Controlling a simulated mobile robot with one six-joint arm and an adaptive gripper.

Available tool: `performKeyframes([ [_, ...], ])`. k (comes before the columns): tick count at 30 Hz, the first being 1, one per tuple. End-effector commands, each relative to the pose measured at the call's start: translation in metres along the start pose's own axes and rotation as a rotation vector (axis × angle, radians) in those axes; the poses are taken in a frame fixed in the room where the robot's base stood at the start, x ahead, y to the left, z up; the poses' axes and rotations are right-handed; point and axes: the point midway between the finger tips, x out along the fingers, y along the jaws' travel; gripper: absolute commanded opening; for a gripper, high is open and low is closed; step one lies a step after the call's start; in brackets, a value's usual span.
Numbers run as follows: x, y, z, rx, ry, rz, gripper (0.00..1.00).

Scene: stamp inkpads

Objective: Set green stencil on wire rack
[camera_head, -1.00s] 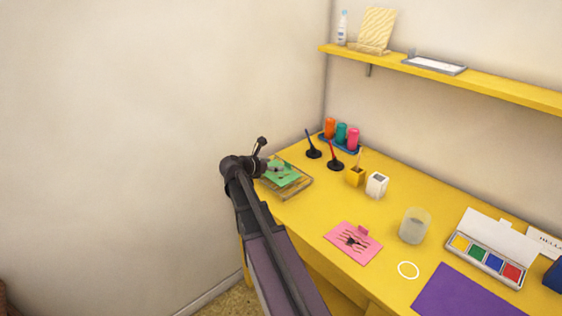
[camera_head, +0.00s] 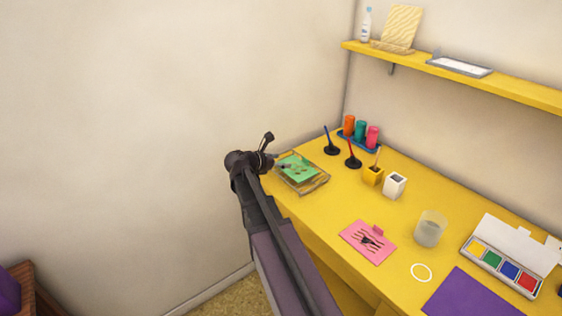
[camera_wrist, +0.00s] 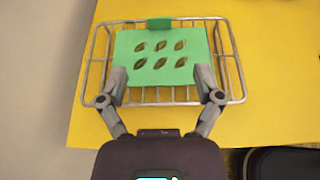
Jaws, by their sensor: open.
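The green stencil (camera_wrist: 160,55), a flat card with several leaf-shaped cutouts and a tab at its far edge, lies on the wire rack (camera_wrist: 238,80). In the head view the stencil (camera_head: 298,168) rests on the rack (camera_head: 312,187) at the table's left end. My gripper (camera_wrist: 161,85) is open, its two fingers apart at the stencil's near edge, one near each corner. I cannot tell whether the fingertips touch the card. In the head view my arm hides part of the rack's left side.
A wall is close on the left.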

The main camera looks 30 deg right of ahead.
Motion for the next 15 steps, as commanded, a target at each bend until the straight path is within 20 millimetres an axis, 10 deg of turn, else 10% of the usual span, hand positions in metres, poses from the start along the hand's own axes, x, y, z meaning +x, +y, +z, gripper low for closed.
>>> performKeyframes([
  [15,-0.021,-0.020,-0.038,0.268,0.163,-0.020,0.84],
])
